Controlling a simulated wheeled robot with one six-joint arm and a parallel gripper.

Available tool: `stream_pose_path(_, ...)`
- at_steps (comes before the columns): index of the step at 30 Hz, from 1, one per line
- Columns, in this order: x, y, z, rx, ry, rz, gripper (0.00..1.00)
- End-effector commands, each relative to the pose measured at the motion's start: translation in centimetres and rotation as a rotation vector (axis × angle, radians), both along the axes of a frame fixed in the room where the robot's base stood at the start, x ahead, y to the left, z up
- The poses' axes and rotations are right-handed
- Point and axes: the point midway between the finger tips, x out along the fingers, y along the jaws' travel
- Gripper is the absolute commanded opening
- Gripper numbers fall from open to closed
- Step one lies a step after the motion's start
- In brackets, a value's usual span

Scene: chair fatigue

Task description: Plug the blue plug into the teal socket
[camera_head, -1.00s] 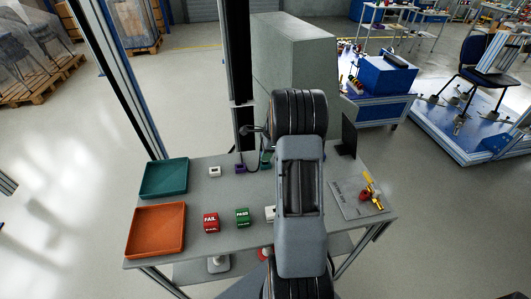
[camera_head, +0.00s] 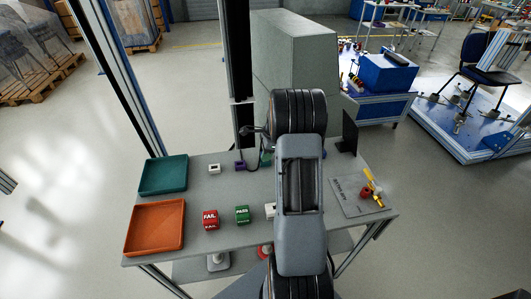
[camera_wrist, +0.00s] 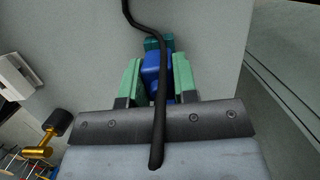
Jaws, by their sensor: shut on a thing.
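The blue plug (camera_wrist: 152,72) sits between the green fingers of my gripper (camera_wrist: 156,82) in the wrist view, and the gripper is shut on it. A black cable runs over the plug and hides part of it. The teal socket (camera_wrist: 160,41) shows just beyond the plug's far end; I cannot tell whether they touch or the plug is in it. In the head view a small part of the teal socket (camera_head: 265,159) shows at the left of my arm. My arm hides the gripper and the plug there.
On the grey table (camera_head: 195,245) are a teal tray (camera_head: 164,175), an orange tray (camera_head: 155,228), a red FAIL block (camera_head: 210,219), a green PASS block (camera_head: 242,215) and a purple socket (camera_head: 239,166). A dark upright panel (camera_head: 348,134) stands at the back right.

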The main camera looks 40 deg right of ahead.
Motion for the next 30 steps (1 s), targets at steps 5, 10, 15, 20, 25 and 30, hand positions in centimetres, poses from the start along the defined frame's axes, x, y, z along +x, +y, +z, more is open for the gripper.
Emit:
stream_pose_path(5,0.0,0.0,-0.5,0.0,0.0,0.0,0.0)
stream_pose_path(10,0.0,0.0,-0.8,0.0,-0.001,0.0,0.29)
stream_pose_path(15,0.0,0.0,-0.8,0.0,0.0,0.0,0.45)
stream_pose_path(20,0.0,0.0,-0.8,0.0,0.0,0.0,0.57)
stream_pose_path(25,0.0,0.0,-0.8,0.0,0.0,0.0,0.57)
stream_pose_path(30,-0.1,-0.3,0.3,-0.001,-0.003,-0.001,0.57)
